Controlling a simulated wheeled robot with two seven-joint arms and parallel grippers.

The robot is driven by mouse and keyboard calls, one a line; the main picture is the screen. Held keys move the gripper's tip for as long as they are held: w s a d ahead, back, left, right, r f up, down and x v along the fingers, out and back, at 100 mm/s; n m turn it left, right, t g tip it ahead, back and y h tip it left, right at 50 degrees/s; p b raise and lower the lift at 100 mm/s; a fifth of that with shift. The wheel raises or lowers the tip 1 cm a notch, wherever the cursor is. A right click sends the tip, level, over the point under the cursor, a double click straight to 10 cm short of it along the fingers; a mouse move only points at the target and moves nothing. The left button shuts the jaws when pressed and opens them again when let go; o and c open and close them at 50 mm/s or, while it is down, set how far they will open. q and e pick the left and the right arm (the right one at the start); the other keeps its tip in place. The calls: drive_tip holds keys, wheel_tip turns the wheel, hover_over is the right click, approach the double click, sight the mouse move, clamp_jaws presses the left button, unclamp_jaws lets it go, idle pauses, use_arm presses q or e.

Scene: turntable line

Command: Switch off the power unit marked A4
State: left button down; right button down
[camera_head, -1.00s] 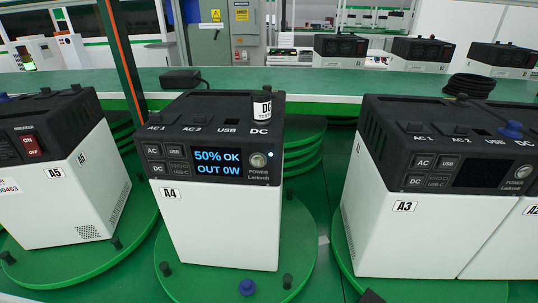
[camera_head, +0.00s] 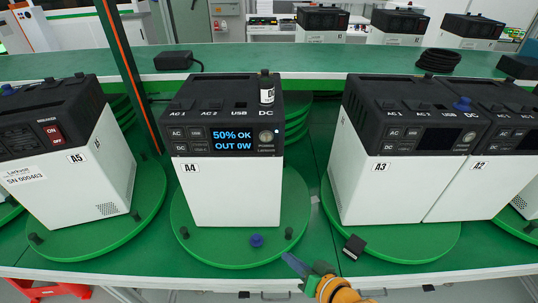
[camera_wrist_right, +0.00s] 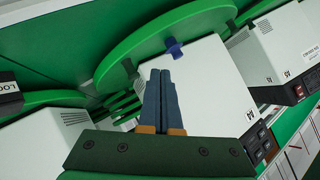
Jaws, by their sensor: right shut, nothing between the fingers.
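The power unit A4 (camera_head: 225,185) is a white box with a black top, upright on a round green turntable (camera_head: 190,238). Its screen (camera_head: 232,140) is lit and reads "50% OK, OUT 0W". Its round POWER button (camera_head: 266,137) is right of the screen, with a small lit light beside it. A small bottle-like piece labelled DC (camera_head: 267,88) stands on its top. My right gripper (camera_head: 290,262) is shut and empty, low in front of A4's turntable, apart from the unit. The right wrist view shows its closed fingers (camera_wrist_right: 160,95) before a white unit. My left gripper is not in view.
Unit A5 (camera_head: 100,180) stands left and A3 (camera_head: 385,195) right, beside A2 (camera_head: 455,190); A3's screen is dark. An orange-edged post (camera_head: 128,75) rises between A5 and A4. A blue knob (camera_head: 257,240) and dark pegs stand on A4's turntable.

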sight(266, 137)
drive_tip(key=a+r+m+t+y+p, duration=0.1)
drive_tip(key=a+r+t+y, duration=0.1)
drive_tip(key=r, duration=1.1)
drive_tip(key=a+r+m+t+y+p, duration=0.1)
drive_tip(key=r+y, duration=0.4)
drive_tip(key=r, duration=0.9)
drive_tip(key=shift+a+t, duration=0.9)
drive_tip(key=shift+t, duration=0.1)
drive_tip(key=w+b, duration=0.2)
drive_tip(key=w, duration=0.6)
drive_tip(key=shift+w, duration=0.35)
drive_tip(key=shift+w+b, duration=0.45)
